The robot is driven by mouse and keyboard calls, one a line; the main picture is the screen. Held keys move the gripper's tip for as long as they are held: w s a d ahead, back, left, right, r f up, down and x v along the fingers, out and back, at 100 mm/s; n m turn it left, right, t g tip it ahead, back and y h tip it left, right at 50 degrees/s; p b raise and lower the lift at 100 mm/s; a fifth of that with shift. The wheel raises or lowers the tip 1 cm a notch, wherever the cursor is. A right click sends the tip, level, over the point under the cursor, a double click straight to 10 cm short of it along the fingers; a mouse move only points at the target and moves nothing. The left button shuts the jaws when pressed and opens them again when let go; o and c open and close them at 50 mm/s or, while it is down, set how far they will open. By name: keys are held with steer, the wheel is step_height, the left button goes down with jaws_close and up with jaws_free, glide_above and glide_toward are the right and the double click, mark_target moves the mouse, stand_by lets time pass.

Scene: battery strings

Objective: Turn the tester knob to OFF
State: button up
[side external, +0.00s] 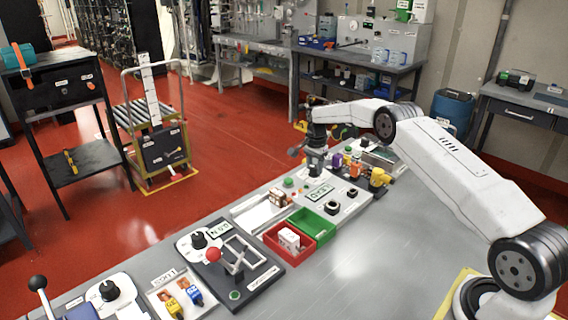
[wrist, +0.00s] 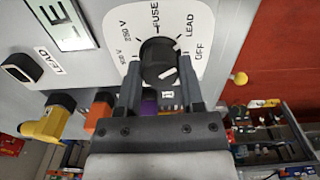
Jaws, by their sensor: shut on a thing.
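The tester's dark round knob (wrist: 156,58) sits on a white dial plate (wrist: 178,18) in the wrist view. The dial is marked 500 V, 250 V, FUSE, LEAD and OFF. My gripper (wrist: 159,78) is shut on the knob, one finger on each side. In the side view my gripper (side external: 315,165) is over the far part of the bench panels and hides the knob.
In the side view, green (side external: 313,224) and red (side external: 274,238) trays stand nearer.

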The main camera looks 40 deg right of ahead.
mark_target(314, 166)
steer(key=shift+d+m, duration=0.1)
steer(key=shift+m, duration=0.2)
steer(key=m, duration=0.5)
stand_by(0.4)
steer(key=shift+s+m, duration=0.1)
steer(key=shift+m, duration=0.4)
steer(key=o, duration=1.1)
steer(key=shift+c, duration=0.2)
steer(key=shift+r, duration=0.1)
steer(key=shift+r, duration=1.65)
steer(key=shift+a+r, duration=0.1)
steer(key=shift+a, duration=0.1)
